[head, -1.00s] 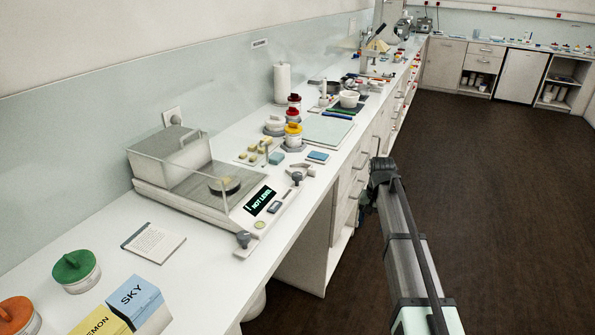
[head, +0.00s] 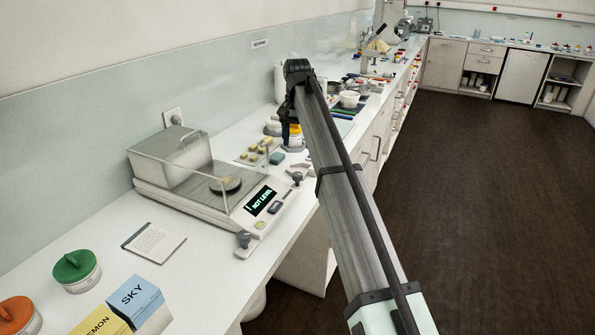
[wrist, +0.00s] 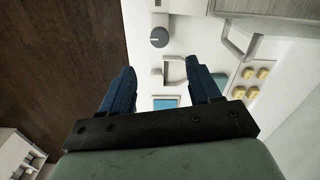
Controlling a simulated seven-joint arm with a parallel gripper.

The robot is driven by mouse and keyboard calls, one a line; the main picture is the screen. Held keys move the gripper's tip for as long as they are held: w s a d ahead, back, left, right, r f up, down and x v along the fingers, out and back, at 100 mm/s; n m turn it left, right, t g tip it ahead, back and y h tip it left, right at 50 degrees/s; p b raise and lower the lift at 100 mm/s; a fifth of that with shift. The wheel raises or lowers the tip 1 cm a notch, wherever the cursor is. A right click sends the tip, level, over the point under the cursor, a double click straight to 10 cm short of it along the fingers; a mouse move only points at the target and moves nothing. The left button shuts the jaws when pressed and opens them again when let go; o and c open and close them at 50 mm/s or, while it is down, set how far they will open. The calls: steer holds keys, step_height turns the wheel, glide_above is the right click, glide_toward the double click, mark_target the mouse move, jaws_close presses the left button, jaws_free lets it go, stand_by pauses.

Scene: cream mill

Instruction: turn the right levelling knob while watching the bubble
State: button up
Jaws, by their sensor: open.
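The balance (head: 190,208) stands on the bench with a glass cover, and its display (head: 261,201) reads NOT LEVEL. The right levelling knob (head: 297,178) is dark grey at its far front corner; a grey knob also shows in the wrist view (wrist: 159,37). The left knob (head: 244,239) is at the near corner. A small round yellowish spot, likely the bubble level (head: 260,224), lies by the display; the bubble's position is too small to read. My gripper (head: 287,143) is above the bench beyond the right knob, pointing down. Its blue fingers (wrist: 160,85) are apart and empty.
A tray with yellow cubes (wrist: 245,84), a white bracket (wrist: 175,72) and a blue flat item (wrist: 165,103) lie below my gripper. A yellow-lidded jar (head: 296,133) stands close behind it. A card (head: 153,242) and green-lidded jar (head: 76,270) are nearer.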

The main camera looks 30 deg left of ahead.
mark_target(297, 173)
step_height(297, 173, down, 12)
steer(key=shift+r, duration=0.2)
stand_by(0.4)
steer(key=c, duration=1)
steer(key=shift+c, duration=0.2)
steer(key=shift+n, duration=0.3)
steer(key=n, duration=0.6)
steer(key=shift+n, duration=0.3)
steer(key=n, duration=0.3)
steer(key=shift+n, duration=2.1)
